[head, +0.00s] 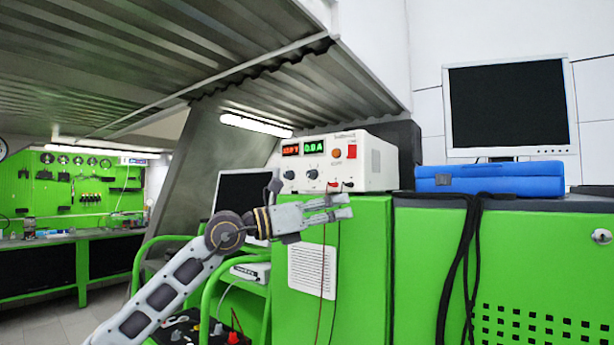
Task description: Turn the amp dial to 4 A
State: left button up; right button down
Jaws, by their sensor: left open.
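The white power supply (376,165) stands on top of the green cabinet. Its front has a red voltage display (290,150) and a green amp display (313,147), which seems to read 0.0 A. Below the displays are two dark dials: one at the left (289,174) and the amp dial (313,174) under the green display. My left gripper (346,206) is open and empty, its fingers pointing right. In the picture it is below the front panel, in front of the cabinet's top edge, apart from the dials. My right gripper is not in view.
The panel also carries a red switch (352,152), an orange button (336,153) and lower sockets with a red cable hanging down. A blue case (490,180) and a monitor (508,108) stand at right. Black cables (466,260) hang over the green cabinet (415,260).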

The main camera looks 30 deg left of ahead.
pick_arm(q)
jog(key=s+a+r+n+t+y, duration=0.1)
jog(key=s+a+r+y, duration=0.1)
jog(key=a+r+y, duration=0.2)
jog(key=s+a+r+n+t+y, duration=0.1)
jog(key=a+r+y, duration=0.3)
jog(key=a, duration=0.6)
jog(key=shift+s+a+t+y, duration=0.3)
jog(key=shift+s+y, duration=0.6)
jog(key=shift+y, duration=0.2)
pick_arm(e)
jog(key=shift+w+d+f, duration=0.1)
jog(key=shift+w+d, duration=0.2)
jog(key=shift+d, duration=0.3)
pick_arm(q)
jog(key=shift+w+d+r, duration=0.15)
